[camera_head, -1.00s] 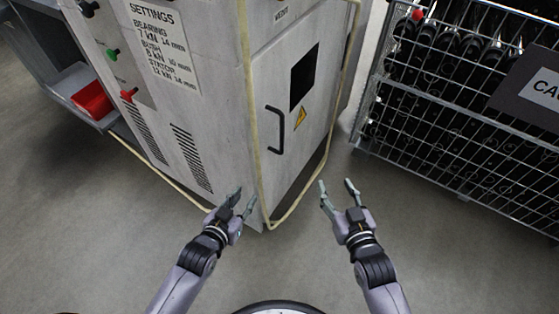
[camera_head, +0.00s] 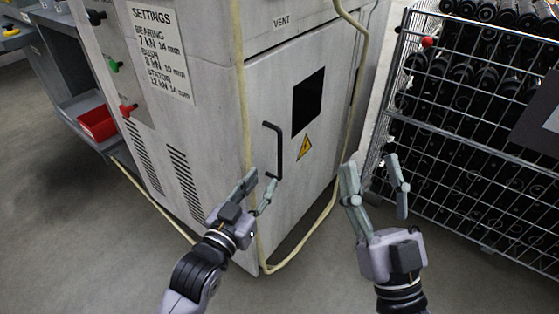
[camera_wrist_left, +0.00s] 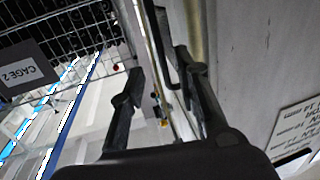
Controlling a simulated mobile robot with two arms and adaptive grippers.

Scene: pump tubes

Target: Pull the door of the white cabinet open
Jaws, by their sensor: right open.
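The white cabinet (camera_head: 205,110) stands in the middle of the head view. Its door (camera_head: 318,150) looks shut and bears a black upright handle (camera_head: 279,150), a dark window and a yellow warning label. My left gripper (camera_head: 261,178) is open, with its fingertips just left of and below the handle's lower end in the picture. I cannot tell whether they touch it. In the left wrist view, the left gripper's fingers (camera_wrist_left: 158,62) are apart, with a pale hose and dark bar behind them. My right gripper (camera_head: 372,165) is open and empty, right of the door.
A pale hose (camera_head: 247,120) runs down the cabinet's front corner, along the floor and up its right side. A wire cage (camera_head: 470,165) of dark bottle-like items stands close on the right. A red bin (camera_head: 97,123) sits at left. Floor in front is clear.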

